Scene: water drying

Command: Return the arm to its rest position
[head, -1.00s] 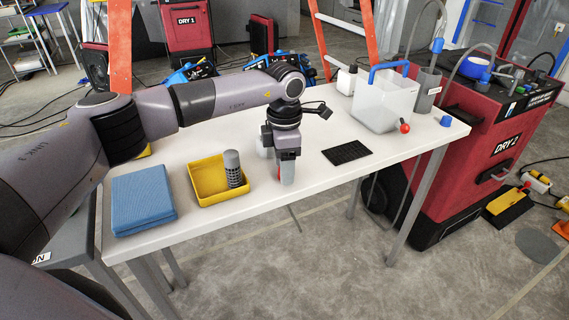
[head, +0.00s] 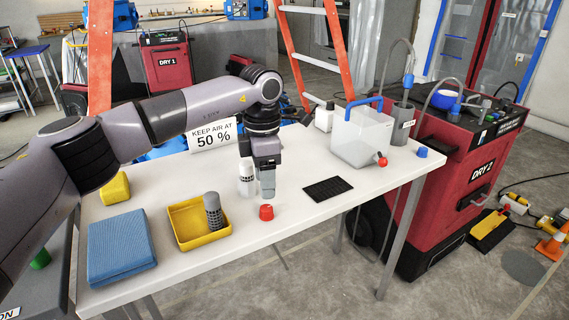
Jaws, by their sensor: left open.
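My left arm reaches in from the left over the white table (head: 290,212). My left gripper (head: 267,192) points down above the table, open, with nothing seen between its fingers. A red cap (head: 266,212) sits on the table just below and in front of the fingertips, apart from them. A white bottle (head: 246,180) stands behind and left of the gripper, partly hidden by it. My right gripper is out of the picture.
On the table are a folded blue cloth (head: 120,250), a yellow tray (head: 186,240) holding a grey cylinder (head: 213,214), a yellow block (head: 116,188), a black mat (head: 327,189) and a clear tank (head: 362,140). A sign (head: 212,136) stands behind my arm. A red dryer (head: 450,180) is right.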

